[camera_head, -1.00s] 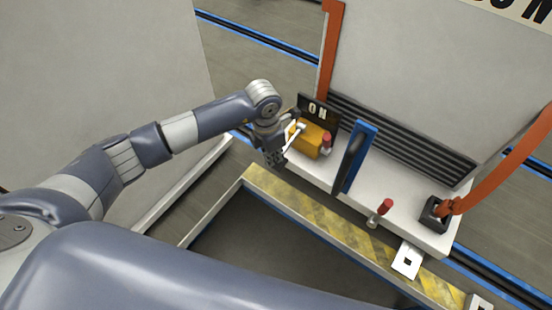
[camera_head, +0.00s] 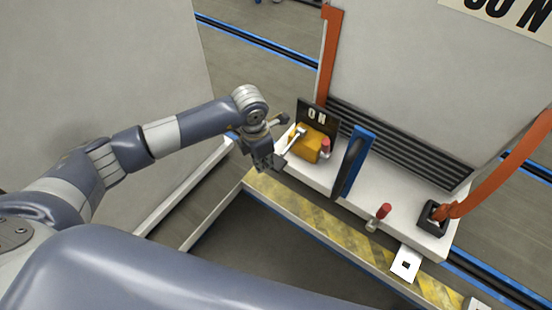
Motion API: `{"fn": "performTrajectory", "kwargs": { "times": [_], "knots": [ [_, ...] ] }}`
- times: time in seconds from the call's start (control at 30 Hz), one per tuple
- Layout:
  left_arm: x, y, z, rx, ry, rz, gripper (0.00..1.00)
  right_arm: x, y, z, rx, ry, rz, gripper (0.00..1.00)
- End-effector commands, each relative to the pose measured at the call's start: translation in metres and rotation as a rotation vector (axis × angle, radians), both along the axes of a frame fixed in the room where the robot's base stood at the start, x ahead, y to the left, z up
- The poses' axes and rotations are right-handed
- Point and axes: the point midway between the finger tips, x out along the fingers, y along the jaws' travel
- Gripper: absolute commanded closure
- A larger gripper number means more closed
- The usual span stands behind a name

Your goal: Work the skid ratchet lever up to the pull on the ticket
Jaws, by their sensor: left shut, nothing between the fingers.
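An orange-yellow ratchet body (camera_head: 305,144) sits at the left end of the white skid ledge. A pale lever (camera_head: 297,134) shows on its left side; its lower end is hard to make out. A black readout (camera_head: 318,117) behind it shows "0 N". The white ticket (camera_head: 500,14) at the top right is cut off; only the end of a number and "N" show. My left gripper (camera_head: 272,164) is shut and empty, just left of and below the ratchet body. I cannot tell whether it touches the lever. My right gripper is out of view.
A blue upright bar (camera_head: 354,162) stands right of the ratchet. Red-topped pins (camera_head: 384,211) stand along the ledge. A yellow hazard-striped rail (camera_head: 335,227) runs in front.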

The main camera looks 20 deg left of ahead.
Motion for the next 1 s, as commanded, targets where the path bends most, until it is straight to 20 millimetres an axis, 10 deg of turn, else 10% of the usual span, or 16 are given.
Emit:
{"fn": "performTrajectory", "kwargs": {
  "times": [0.5, 1.0],
  "knots": [
    [-0.006, 0.008, 0.098, 0.001, -0.004, 0.0, 1.0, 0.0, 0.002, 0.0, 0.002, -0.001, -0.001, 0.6],
    [-0.008, 0.009, 0.108, 0.0, -0.003, 0.0, 1.0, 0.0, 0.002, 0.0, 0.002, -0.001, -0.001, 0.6]
  ]
}}
